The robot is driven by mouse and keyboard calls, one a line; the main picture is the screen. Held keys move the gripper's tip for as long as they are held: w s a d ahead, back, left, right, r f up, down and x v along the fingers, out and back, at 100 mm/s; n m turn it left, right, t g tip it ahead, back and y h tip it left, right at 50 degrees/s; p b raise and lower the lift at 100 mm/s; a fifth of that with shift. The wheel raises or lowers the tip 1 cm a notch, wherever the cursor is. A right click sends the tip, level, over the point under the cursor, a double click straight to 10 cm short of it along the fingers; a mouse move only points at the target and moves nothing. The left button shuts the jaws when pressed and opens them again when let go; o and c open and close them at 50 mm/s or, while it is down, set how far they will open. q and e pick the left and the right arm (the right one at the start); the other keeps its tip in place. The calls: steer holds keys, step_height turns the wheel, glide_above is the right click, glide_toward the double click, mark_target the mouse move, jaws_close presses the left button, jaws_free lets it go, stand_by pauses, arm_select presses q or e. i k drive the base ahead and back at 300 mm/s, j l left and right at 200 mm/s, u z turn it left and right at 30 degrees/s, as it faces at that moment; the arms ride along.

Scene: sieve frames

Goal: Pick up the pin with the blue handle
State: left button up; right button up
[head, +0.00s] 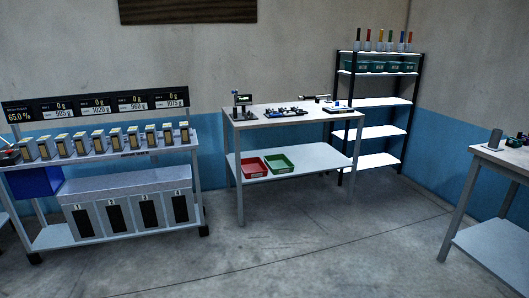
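Several slim upright items with coloured tops stand in a row on the top of the black shelf rack at the back right. One near the right end of the row looks blue-topped (402,37) and may be the pin with the blue handle; it is too small to be sure. Neither of my grippers is in view.
The shelf rack (384,102) has white shelves and teal bins (372,67). A workbench (283,117) with red (251,175) and green trays (279,171) below stands left of it. A cart (91,242) is at left, another table (500,160) at right. The floor between is clear.

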mark_target(273, 112)
steer(key=i, duration=2.4)
